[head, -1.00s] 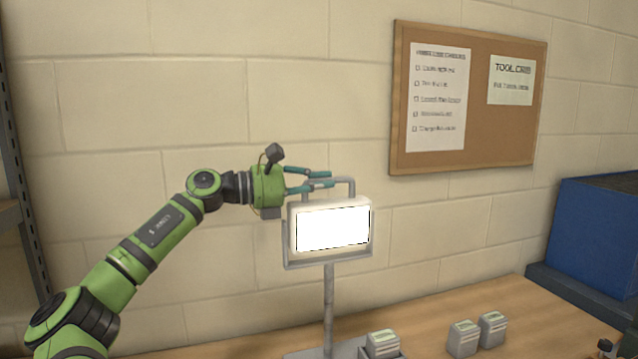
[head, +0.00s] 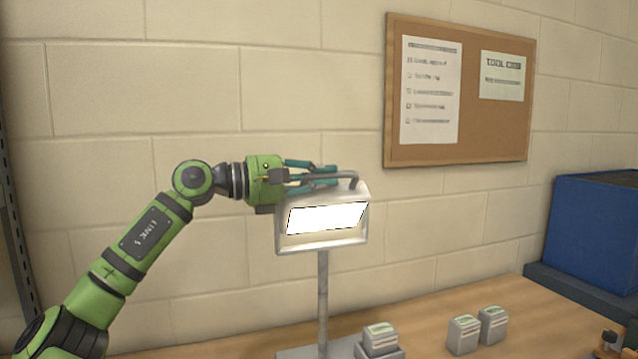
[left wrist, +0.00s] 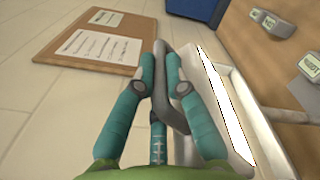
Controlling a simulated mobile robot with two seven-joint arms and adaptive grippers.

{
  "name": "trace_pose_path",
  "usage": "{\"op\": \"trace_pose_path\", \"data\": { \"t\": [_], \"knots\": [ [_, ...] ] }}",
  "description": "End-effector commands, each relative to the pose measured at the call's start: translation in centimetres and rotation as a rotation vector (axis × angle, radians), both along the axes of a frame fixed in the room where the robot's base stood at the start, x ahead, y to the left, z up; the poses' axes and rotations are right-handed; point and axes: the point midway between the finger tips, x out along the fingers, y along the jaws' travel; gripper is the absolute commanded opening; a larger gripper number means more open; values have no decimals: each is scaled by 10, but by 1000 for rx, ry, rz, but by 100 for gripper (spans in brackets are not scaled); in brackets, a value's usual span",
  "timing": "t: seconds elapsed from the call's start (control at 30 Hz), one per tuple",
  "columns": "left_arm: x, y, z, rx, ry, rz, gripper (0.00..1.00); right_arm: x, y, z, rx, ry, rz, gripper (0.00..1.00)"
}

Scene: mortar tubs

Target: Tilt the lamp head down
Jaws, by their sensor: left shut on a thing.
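The work lamp head (head: 285,242) sits on a grey upright post (head: 323,290) in the head view, its lit white panel (head: 326,217) facing forward and tilted downward. A grey bar handle (head: 352,178) runs along the head's top. My left gripper (head: 330,176) is at the handle, its teal fingers closed around it. In the left wrist view the fingers (left wrist: 161,62) grip the grey handle (left wrist: 185,68) beside the lit lamp head (left wrist: 228,108). My right gripper is not in view.
A blue bin (head: 590,235) is at right. A corkboard (head: 480,140) hangs on the block wall behind.

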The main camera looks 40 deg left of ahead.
Motion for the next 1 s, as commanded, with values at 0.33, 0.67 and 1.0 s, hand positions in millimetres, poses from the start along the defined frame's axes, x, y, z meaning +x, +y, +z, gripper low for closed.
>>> {"op": "trace_pose_path", "data": {
  "t": [0.33,0.67,1.0],
  "knots": [
    [-3,-7,-10,106,-47,-1,0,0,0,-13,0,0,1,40],
    [-3,-8,-10,119,-54,-1,0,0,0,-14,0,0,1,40],
    [-3,-8,-9,117,-55,0,37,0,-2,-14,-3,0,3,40]
  ]
}}
